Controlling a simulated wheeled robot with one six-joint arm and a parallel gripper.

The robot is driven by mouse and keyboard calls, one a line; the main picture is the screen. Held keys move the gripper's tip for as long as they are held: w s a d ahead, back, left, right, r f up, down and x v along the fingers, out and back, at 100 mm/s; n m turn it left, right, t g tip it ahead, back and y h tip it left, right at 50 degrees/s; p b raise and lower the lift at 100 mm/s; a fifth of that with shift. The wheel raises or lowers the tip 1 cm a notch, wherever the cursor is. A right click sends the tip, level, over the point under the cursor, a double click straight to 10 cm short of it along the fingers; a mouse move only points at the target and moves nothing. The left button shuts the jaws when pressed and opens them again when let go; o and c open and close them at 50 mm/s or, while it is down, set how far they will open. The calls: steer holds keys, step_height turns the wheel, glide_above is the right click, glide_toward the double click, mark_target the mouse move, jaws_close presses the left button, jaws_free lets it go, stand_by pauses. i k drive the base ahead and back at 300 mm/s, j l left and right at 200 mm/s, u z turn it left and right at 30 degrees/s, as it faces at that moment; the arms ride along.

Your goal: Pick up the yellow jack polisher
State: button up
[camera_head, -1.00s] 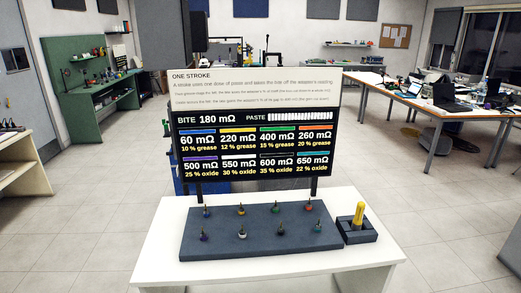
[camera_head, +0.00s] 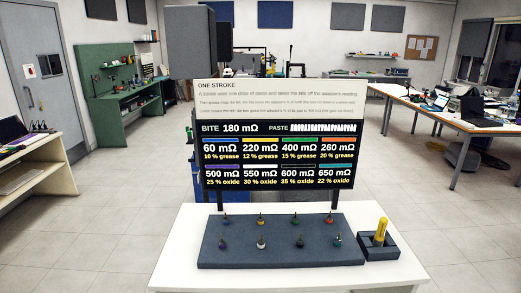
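The yellow jack polisher (camera_head: 381,229) stands upright, leaning slightly, in a small dark holder (camera_head: 391,246) at the right end of the white table (camera_head: 191,234). Its upper part shows; its lower end is hidden in the holder. My gripper is not in view.
A dark grey board (camera_head: 217,258) with several small coloured-base adaptors stands left of the holder. A sign panel (camera_head: 278,132) on two posts rises behind the board. A green bench (camera_head: 126,112) is at the back left and a cluttered table (camera_head: 437,120) at the right. Open floor surrounds the table.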

mark_target(379, 240)
steer(key=i+j+z, duration=0.15)
steer(key=i+z, duration=0.2)
steer(key=i+j+z, duration=0.3)
steer(key=i, duration=0.25)
